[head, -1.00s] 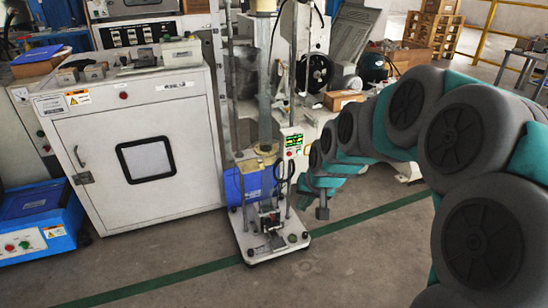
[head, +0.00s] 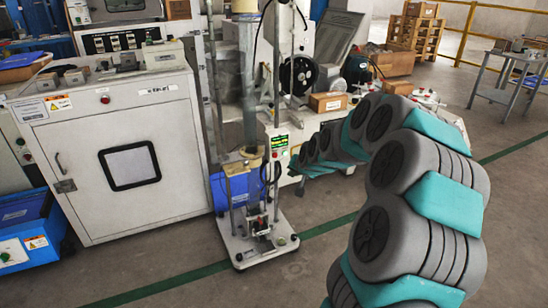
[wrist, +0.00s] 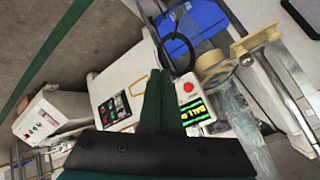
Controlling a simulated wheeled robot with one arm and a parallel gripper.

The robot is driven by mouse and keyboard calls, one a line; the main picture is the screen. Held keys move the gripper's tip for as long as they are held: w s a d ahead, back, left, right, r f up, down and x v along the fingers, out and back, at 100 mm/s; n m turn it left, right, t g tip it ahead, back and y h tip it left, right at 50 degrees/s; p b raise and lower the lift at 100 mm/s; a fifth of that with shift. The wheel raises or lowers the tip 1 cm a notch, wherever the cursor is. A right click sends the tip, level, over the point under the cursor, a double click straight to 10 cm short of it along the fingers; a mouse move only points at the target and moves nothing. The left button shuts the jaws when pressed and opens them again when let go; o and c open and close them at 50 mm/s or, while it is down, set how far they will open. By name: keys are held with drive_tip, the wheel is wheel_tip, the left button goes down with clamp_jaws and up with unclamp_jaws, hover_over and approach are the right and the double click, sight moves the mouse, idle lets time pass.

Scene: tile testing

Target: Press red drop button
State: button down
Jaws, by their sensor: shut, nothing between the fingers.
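The red button (wrist: 188,87) sits on a pale control panel beside a lit green display (wrist: 196,112) in the wrist view. My gripper (wrist: 155,76) is shut and empty, its dark green fingers side by side. In that picture the fingertips lie left of and a little above the red button, with a visible gap. I cannot tell their depth from the panel. In the head view the panel's green display (head: 280,142) shows behind the drop tester, and my arm reaches toward it from the right.
The drop tester (head: 262,245) stands on a white base left of my arm, with a blue box (head: 235,190) behind it. A black ring (wrist: 178,52) is close to my fingers in the wrist view. A white cabinet (head: 120,165) stands at left. Floor is clear at front.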

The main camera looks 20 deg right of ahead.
sight(275, 156)
drive_tip(key=w+p, duration=0.2)
drive_tip(key=w, duration=0.6)
drive_tip(key=shift+w+a, duration=0.15)
drive_tip(key=shift+w, duration=0.25)
drive_tip(key=shift+w, duration=0.2)
idle(1.8)
drive_tip(key=shift+w, duration=0.25)
drive_tip(key=shift+w, duration=0.45)
idle(0.7)
drive_tip(key=shift+s, duration=0.9)
drive_tip(key=shift+s, duration=0.1)
